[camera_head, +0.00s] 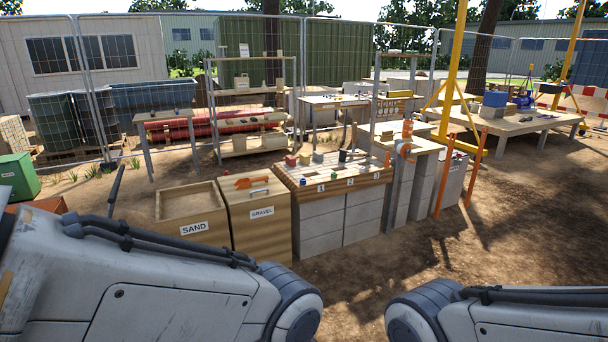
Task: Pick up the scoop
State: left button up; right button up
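An orange scoop-like thing (252,182) lies on top of the wooden box labelled GRAVEL (259,225), in the middle left of the head view. A small pale grey bar-like thing lies just in front of it; I cannot tell what it is. My two arms cross the bottom of the view, left and right, with a gap between them. Neither gripper shows. The arms appear well nearer to me than the boxes.
A box labelled SAND (190,202) stands left of the gravel box. A block-based workbench (337,192) with small items stands right of it. Orange posts (444,176) and a plywood table (515,122) stand farther right. Bare dirt lies in front.

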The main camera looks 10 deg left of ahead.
aim_at(243, 184)
jog(key=u, duration=0.2)
jog(key=i, duration=1.8)
jog(key=u, duration=0.55)
jog(key=i, duration=2.6)
jog(key=u, duration=0.05)
